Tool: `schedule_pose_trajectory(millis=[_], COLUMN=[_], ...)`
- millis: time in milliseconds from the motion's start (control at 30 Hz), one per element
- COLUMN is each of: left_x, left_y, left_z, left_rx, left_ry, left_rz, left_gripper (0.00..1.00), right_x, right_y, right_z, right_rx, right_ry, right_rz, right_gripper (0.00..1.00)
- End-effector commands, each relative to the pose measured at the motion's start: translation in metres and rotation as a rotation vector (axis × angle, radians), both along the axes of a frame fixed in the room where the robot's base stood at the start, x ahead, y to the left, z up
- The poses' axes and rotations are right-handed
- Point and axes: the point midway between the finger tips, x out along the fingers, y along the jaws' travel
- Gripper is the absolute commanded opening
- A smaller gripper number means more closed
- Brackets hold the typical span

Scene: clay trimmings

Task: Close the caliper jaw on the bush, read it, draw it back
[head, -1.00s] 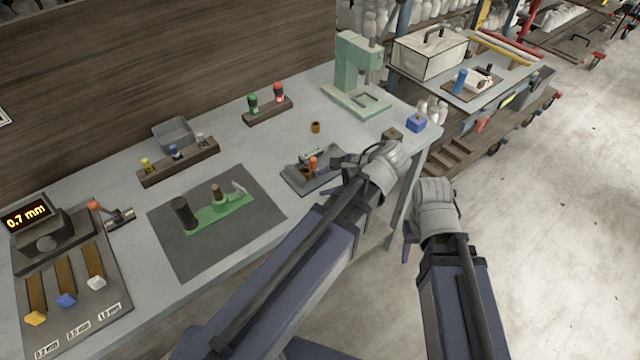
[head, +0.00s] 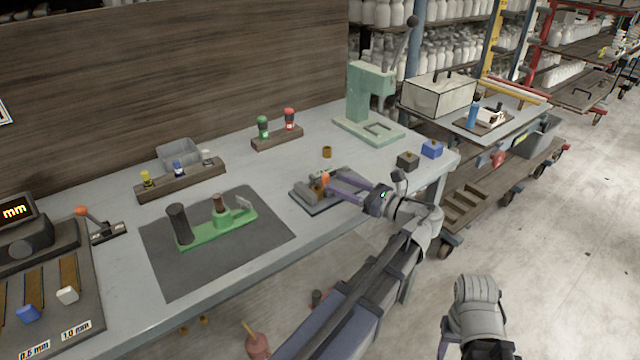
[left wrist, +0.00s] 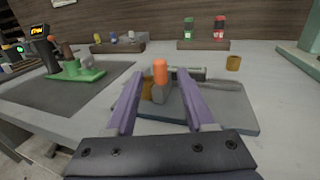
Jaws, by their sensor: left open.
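The caliper is a dark plate (head: 302,200) on the bench, with a grey jaw block topped by an orange knob (head: 326,178). In the left wrist view the knob (left wrist: 160,72) stands upright, seen between my fingers. The brown bush (left wrist: 147,89) sits on the plate just left of the jaw, partly hidden by a finger. I cannot tell whether jaw and bush touch. Of my right gripper, only one finger (head: 443,346) shows.
A second brown bush (head: 326,152) stands behind the caliper. A green fixture (head: 240,222) lies on a dark mat (head: 165,270) to the left. A green press (head: 368,105) and black and blue blocks (head: 432,149) stand right. The bench front is clear.

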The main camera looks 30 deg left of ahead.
Motion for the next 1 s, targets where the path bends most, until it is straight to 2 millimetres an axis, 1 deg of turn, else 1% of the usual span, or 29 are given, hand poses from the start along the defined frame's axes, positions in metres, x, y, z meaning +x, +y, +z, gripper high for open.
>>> schedule_pose_trajectory(millis=[167, 500, 633, 800, 1000], left_x=[0.000, 0.004, 0.005, 0.006, 0.006], left_y=[0.007, 0.056, 0.070, 0.077, 0.078], left_z=[0.001, 0.000, 0.000, 0.000, 0.000], left_rx=[0.000, -0.001, -0.002, -0.002, -0.002], left_ry=[0.000, -0.001, -0.002, -0.002, -0.002], left_rz=[0.002, 0.003, 0.002, -0.001, -0.001], left_gripper=[0.54, 0.54, 0.54, 0.54, 0.54], right_x=[0.000, 0.000, 0.000, 0.000, 0.000], right_y=[0.000, 0.000, 0.000, 0.000, 0.000], right_z=[0.001, 0.001, 0.001, 0.001, 0.001], right_rx=[0.000, 0.000, 0.000, 0.000, 0.000], right_ry=[0.000, 0.000, 0.000, 0.000, 0.000], right_rz=[0.000, 0.000, 0.000, 0.000, 0.000], right_gripper=[0.50, 0.50, 0.50, 0.50, 0.50])
